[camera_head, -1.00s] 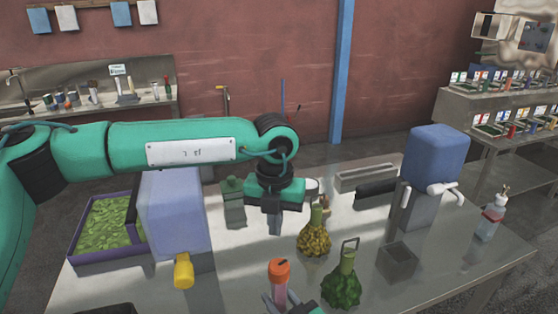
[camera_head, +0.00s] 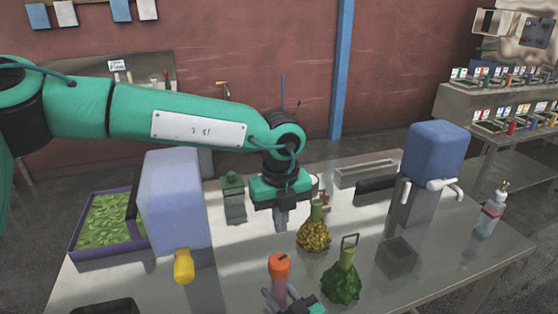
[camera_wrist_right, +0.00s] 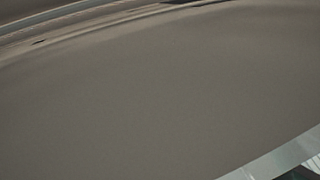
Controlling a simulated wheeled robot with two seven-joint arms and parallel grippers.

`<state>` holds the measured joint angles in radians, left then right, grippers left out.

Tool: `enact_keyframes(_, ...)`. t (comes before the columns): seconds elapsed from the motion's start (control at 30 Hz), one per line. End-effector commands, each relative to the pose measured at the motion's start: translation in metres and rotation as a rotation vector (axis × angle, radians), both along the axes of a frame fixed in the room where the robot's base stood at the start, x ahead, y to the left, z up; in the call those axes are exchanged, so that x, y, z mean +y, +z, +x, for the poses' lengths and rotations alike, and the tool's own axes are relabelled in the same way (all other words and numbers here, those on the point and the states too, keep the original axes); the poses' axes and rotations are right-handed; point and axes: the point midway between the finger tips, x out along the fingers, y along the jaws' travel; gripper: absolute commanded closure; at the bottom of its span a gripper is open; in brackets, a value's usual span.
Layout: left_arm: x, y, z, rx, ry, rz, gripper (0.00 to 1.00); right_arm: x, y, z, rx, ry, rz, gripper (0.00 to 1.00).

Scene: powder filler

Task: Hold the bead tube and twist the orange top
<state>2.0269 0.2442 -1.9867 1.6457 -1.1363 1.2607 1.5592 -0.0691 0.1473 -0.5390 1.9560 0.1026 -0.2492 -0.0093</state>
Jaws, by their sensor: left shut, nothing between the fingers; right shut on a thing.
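The bead tube (camera_head: 281,292) stands upright near the front edge of the head view, with its orange top (camera_head: 279,265) uppermost. My right gripper (camera_head: 283,300) is shut on the tube below the top; its lower part is cut off by the picture edge. My left gripper (camera_head: 281,218) is shut and empty, pointing down above the table, behind the orange top and a little higher in the picture. It does not touch the top. The right wrist view shows mostly a plain grey-brown surface, with no tube recognisable.
A yellow bead flask (camera_head: 314,237) and a green flask (camera_head: 343,285) stand just right of the tube. A pale blue box with a yellow knob (camera_head: 184,267) is at left, beside a purple-rimmed tray (camera_head: 75,235). A blue-topped dispenser (camera_head: 435,150) stands at right.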

Motion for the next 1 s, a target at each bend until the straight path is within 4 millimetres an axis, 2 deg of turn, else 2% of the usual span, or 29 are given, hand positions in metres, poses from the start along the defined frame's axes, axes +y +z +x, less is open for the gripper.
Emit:
enact_keyframes(0.2, 0.000, -0.029, -0.001, 0.002, -0.003, 0.003, 1.00, 0.000, 0.000, 0.000, 0.000, 0.000, 0.000, 0.91)
enact_keyframes(0.4, 0.000, -0.050, 0.000, 0.002, -0.003, 0.000, 1.00, 0.000, 0.000, 0.000, 0.000, 0.000, 0.000, 0.91)
enact_keyframes(0.6, 0.000, -0.058, 0.000, 0.001, -0.003, 0.001, 1.00, 0.000, 0.000, 0.000, 0.000, 0.000, 0.000, 0.91)
enact_keyframes(1.0, 0.000, -0.059, 0.000, 0.000, -0.004, 0.001, 1.00, 0.000, 0.000, 0.000, 0.000, 0.000, 0.000, 0.91)
